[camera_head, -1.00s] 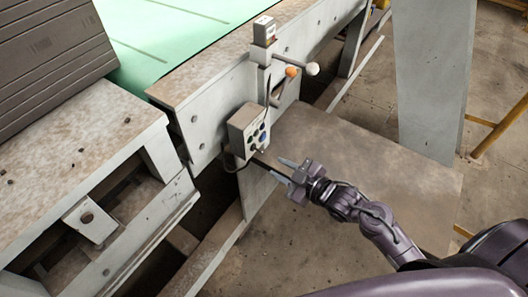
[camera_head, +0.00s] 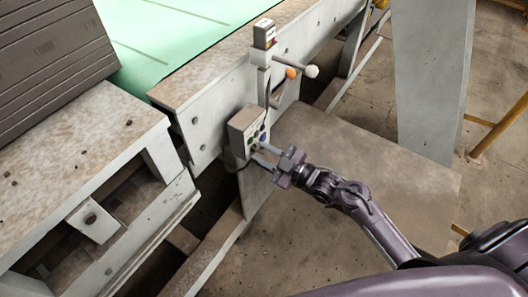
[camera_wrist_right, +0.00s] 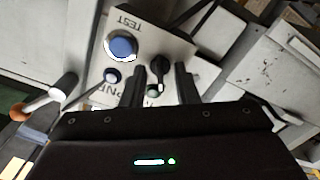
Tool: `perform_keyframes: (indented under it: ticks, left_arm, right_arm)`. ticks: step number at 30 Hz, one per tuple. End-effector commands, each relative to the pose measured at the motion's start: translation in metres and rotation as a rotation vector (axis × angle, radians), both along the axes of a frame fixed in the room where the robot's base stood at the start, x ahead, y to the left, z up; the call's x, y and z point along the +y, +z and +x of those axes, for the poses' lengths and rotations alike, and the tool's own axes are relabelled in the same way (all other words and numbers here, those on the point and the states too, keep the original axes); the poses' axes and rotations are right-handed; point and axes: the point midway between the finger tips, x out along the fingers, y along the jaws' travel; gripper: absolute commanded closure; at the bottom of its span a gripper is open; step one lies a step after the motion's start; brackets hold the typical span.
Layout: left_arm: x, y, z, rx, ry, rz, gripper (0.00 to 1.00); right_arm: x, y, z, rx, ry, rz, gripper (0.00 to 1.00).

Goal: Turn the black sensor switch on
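The black sensor switch (camera_wrist_right: 159,66) is a small black knob on the face of a light grey control box (camera_head: 240,128). In the right wrist view it shows just past the tips of my right gripper, in the gap between the fingers. My right gripper (camera_head: 258,154) is open at the front of the box in the head view, and it also shows in the wrist view (camera_wrist_right: 160,72). I see a gap on both sides of the knob; whether a finger touches it I cannot tell. My left gripper is not in view.
Above the box, an orange knob (camera_head: 291,73) and a white ball-ended lever (camera_head: 311,71) stick out from the machine frame. A flat brown plate (camera_head: 365,170) lies below.

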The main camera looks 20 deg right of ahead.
Motion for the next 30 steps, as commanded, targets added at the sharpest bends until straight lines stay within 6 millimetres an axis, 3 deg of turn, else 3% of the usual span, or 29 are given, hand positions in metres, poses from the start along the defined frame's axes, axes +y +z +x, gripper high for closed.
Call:
perform_keyframes:
  ticks: [7,14,30]
  left_arm:
    - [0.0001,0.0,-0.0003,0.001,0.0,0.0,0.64]
    - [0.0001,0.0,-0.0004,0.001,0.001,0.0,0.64]
    - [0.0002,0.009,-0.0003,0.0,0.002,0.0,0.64]
  right_arm:
    - [0.0005,-0.0004,0.0006,0.001,-0.001,-0.001,0.73]
    - [0.0004,-0.0004,0.0005,0.001,-0.001,-0.001,1.0]
    - [0.0005,0.0013,0.0005,0.06,-0.001,0.075,1.0]
